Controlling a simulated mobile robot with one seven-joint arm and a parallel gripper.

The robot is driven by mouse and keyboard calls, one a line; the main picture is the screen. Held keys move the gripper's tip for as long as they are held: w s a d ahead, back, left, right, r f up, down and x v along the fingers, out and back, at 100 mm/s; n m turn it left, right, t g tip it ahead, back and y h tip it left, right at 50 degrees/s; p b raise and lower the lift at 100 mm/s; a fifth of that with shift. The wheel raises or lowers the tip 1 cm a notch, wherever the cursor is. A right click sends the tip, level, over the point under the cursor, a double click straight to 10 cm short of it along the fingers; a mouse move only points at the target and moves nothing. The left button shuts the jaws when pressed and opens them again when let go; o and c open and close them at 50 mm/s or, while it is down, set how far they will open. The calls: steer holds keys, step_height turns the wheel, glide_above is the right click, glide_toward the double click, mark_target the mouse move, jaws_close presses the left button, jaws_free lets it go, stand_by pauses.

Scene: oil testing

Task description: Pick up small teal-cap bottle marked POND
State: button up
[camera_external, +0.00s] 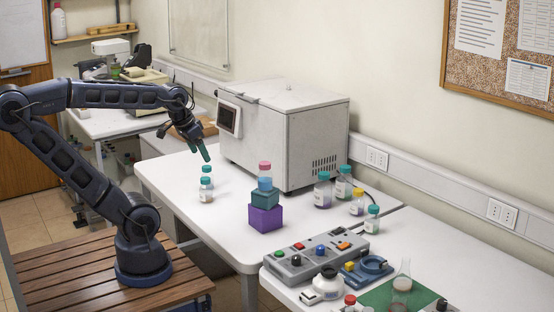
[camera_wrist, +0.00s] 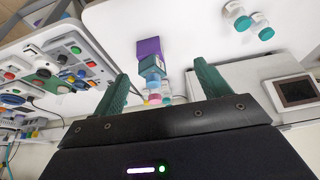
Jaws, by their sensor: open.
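Two small teal-cap bottles stand on the white table at left-centre: a front one (camera_external: 206,190) and a rear one (camera_external: 207,171) partly behind it. They also show at the upper right of the wrist view, one (camera_wrist: 237,15) nearer the middle and one (camera_wrist: 262,26) beside it. More teal-cap bottles stand right of the white machine: one (camera_external: 323,190), one (camera_external: 343,184) and one (camera_external: 372,220). I cannot read POND on any label. My gripper (camera_external: 206,155) is open and empty, above the left pair; its spread fingers (camera_wrist: 161,70) show in the wrist view.
A purple block (camera_external: 265,219) carries a teal block (camera_external: 263,197) and a pink-cap bottle (camera_external: 265,178), right of the left pair. The white machine (camera_external: 285,135) stands behind. A yellow-cap bottle (camera_external: 357,204) and a grey button box (camera_external: 316,256) are at right.

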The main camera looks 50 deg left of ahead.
steer(key=w+a+f+m+g, duration=0.1)
steer(key=w+a+f+m, duration=0.15)
steer(key=w+a, duration=0.2)
steer(key=m+g, duration=0.4)
steer(key=m, duration=0.8)
glide_toward(206, 190)
steer(key=shift+w+a+r, duration=0.2)
steer(key=shift+w+a, duration=0.3)
steer(key=shift+a, duration=0.1)
steer(key=shift+a+f+m, duration=0.25)
steer(key=shift+a+f, duration=0.15)
steer(key=shift+f, duration=0.1)
steer(key=shift+s+a+f, duration=0.1)
steer(key=shift+f, duration=5.15)
steer(key=shift+c, duration=0.3)
steer(key=c, duration=1.1)
steer(key=shift+c, duration=0.2)
